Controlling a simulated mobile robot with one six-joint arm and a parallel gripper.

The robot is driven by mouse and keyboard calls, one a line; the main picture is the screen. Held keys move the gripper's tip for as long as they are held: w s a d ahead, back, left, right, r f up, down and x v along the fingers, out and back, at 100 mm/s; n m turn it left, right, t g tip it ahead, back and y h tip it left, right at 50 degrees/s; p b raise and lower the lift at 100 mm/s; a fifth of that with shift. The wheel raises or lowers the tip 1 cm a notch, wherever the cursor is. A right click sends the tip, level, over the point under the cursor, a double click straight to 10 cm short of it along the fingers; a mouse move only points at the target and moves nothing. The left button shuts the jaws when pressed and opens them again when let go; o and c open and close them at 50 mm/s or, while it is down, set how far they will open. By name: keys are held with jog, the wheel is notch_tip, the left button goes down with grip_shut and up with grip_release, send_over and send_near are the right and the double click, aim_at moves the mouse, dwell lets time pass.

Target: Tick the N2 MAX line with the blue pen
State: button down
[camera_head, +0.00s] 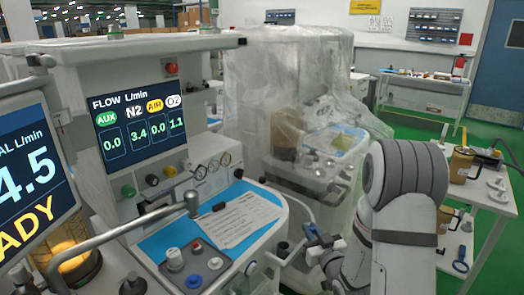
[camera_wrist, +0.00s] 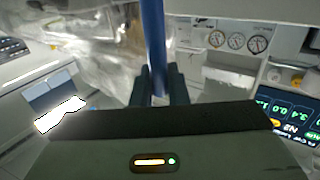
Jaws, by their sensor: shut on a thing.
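A white printed sheet (camera_head: 240,220) lies on the blue surface of the cart's worktop in the head view. Its lines of print are too small to read, so I cannot tell which one is N2 MAX. My gripper (camera_wrist: 158,90) is shut on a blue pen (camera_wrist: 153,40) in the wrist view. The pen stands upright in that picture between the two dark fingers, and its ends are not clearly visible. In the head view my gripper (camera_head: 318,240) is right of the worktop, apart from the sheet, and partly hidden by my arm.
A flow screen (camera_head: 138,118) reads N2 3.4 above the worktop. A metal arm (camera_head: 140,222) crosses in front. A tray with knobs (camera_head: 195,265) sits below the sheet. A plastic-draped machine (camera_head: 290,100) stands behind. A side table (camera_head: 490,190) is at right.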

notch_tip(320, 180, up, 3)
jog(key=shift+p, duration=0.95)
jog(key=a+r+n+g+y+b, duration=0.1)
jog(key=a+r+g+y, duration=0.2)
jog(key=a+r, duration=0.9)
jog(key=a+y, duration=0.2)
jog(key=shift+a+r, duration=0.2)
jog(key=shift+a, duration=0.1)
